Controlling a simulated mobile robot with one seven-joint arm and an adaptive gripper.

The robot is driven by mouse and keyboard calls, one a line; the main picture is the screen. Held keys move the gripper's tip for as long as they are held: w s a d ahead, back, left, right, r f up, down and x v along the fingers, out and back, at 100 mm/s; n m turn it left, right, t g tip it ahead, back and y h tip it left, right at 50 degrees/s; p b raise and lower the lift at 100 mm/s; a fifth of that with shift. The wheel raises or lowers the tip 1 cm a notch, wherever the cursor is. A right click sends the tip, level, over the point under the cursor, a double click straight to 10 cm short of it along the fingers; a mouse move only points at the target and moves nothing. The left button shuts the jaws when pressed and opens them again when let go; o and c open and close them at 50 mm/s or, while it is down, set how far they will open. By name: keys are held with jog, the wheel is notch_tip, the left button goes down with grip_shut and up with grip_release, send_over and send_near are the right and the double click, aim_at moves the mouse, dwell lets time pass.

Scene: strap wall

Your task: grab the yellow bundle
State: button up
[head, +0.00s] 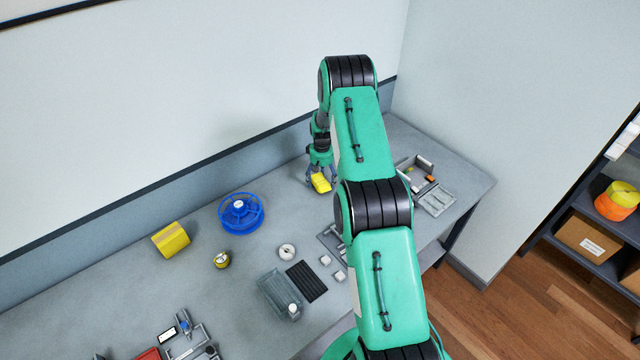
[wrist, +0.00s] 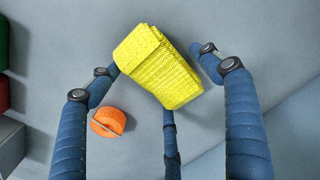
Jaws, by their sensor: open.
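The yellow bundle (head: 321,183) is a woven, folded strap on the grey table near the wall. It also shows in the wrist view (wrist: 162,68), lying at a slant at the upper middle. My gripper (head: 319,174) is open and points down at the bundle in the head view. In the wrist view, my blue fingers (wrist: 155,66) stand spread, with the bundle between their tips. I cannot tell whether any finger touches it. A third finger comes up from below, its tip hidden by the bundle.
An orange roll (wrist: 108,122) lies beside the left finger. A grey tray (head: 436,197) with small parts is to the right. Left along the table are a blue reel (head: 240,213), a larger yellow block (head: 171,240) and a clear bin (head: 279,295). The wall borders the table behind.

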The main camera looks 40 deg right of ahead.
aim_at(322, 178)
jog(key=shift+c, duration=0.5)
jog(key=c, duration=1.2)
jog(key=shift+r, duration=0.2)
jog(key=shift+r, duration=0.8)
jog(key=shift+r+b, duration=0.3)
jog(key=shift+r, duration=0.6)
jog(key=s+a, duration=0.2)
jog(key=s, duration=0.2)
jog(key=s+a, duration=0.3)
jog(key=s, duration=0.2)
jog(key=s+a+r+b, duration=0.1)
jog(key=s+a, duration=0.1)
jog(key=s, duration=0.3)
jog(key=shift+a+r, duration=0.1)
jog(key=shift+a, duration=0.3)
